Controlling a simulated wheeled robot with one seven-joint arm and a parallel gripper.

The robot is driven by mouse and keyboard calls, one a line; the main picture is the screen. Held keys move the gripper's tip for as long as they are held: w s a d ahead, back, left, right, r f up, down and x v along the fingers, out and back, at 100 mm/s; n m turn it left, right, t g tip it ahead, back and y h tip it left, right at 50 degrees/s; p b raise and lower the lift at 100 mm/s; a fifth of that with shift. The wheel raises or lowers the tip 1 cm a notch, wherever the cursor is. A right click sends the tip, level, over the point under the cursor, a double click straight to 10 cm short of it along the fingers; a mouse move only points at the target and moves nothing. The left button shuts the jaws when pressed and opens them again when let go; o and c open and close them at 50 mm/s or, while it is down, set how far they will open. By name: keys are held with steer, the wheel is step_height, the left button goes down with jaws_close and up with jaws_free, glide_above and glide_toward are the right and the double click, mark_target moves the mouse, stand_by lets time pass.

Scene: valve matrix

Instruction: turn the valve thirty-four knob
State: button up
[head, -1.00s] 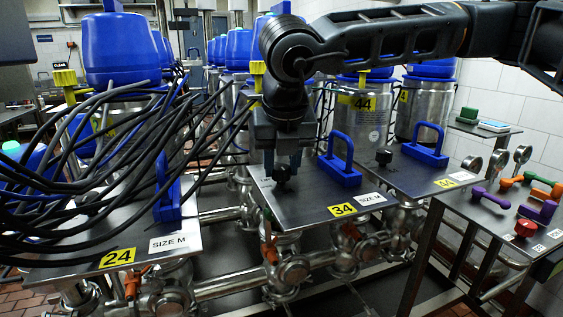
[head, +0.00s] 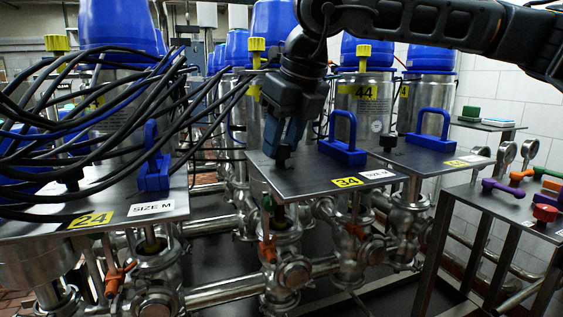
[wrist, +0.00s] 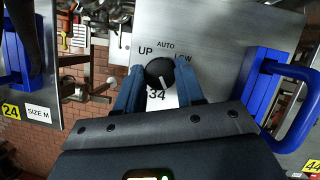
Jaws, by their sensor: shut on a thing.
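The valve thirty-four knob is a small round black knob (wrist: 159,73) with a white pointer line, on the steel panel (head: 315,178) with the yellow 34 label (head: 348,183). In the wrist view the words UP, AUTO and LOW stand around it, and the pointer line aims to the right and slightly up. My gripper (head: 282,150) comes down on the knob from above. Its two blue fingers also show in the wrist view (wrist: 160,88), one on each side of the knob and shut on it. The knob's lower side is partly hidden between the fingers.
A blue handle (head: 343,150) stands on the same panel, close to the right of my gripper. Panel 24 (head: 100,200) with its blue handle (head: 153,170) and black cables (head: 90,110) is on the left. A tool table (head: 500,205) stands on the right.

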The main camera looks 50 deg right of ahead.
steer(key=n+b, duration=0.1)
steer(key=n+y+b, duration=0.1)
steer(key=shift+d+f+n, duration=0.1)
steer(key=shift+f+n, duration=0.15)
steer(key=shift+n, duration=0.15)
steer(key=n, duration=0.1)
steer(key=n+y+b, duration=0.1)
steer(key=n, duration=0.1)
steer(key=shift+d+r+n+y, duration=0.1)
steer(key=shift+r+n+y, duration=0.05)
steer(key=shift+n+y, duration=0.15)
steer(key=n+y+b, duration=0.1)
steer(key=n, duration=0.2)
steer(key=shift+n+g, duration=0.3)
steer(key=shift+w+d+r+n+g+y, duration=0.1)
steer(key=shift+n+g+y, duration=0.2)
steer(key=shift+n, duration=0.5)
steer(key=shift+d+n+g+y, duration=0.1)
steer(key=shift+n+g+y, duration=0.15)
steer(key=shift+n, duration=0.55)
steer(key=o, duration=1)
steer(key=shift+o, duration=0.2)
steer(key=v, duration=0.7)
steer(key=shift+r, duration=0.35)
